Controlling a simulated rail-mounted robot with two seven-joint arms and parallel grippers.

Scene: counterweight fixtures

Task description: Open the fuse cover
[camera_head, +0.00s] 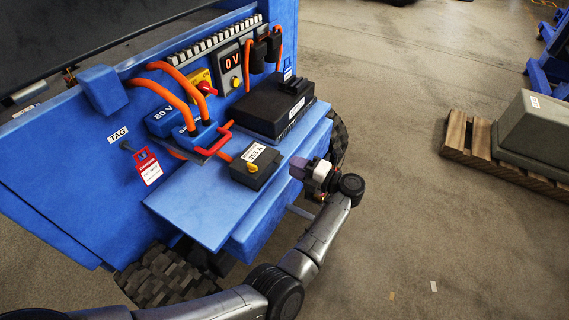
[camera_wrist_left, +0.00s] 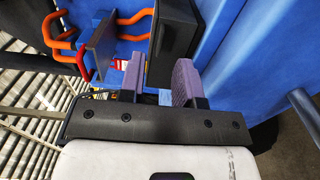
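A large black box-like cover (camera_head: 275,105) with a small white label sits shut on the blue machine's ledge; its label is too small to read, so I cannot tell surely that it is the fuse cover. A smaller dark box (camera_head: 250,170) with a yellow knob and a "355 A" label sits in front of it. My left gripper (camera_head: 308,171) is right of the ledge, apart from both boxes. In the left wrist view its purple fingers (camera_wrist_left: 160,82) are spread and empty, with the large black cover (camera_wrist_left: 176,38) beyond them. My right gripper is not in view.
Orange cables (camera_head: 178,92) and a red handle (camera_head: 214,143) stand out left of the boxes. The blue ledge (camera_head: 205,205) is bare at front left. A red tag (camera_head: 147,167) hangs on the panel. A pallet (camera_head: 480,148) lies far right; the floor between is clear.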

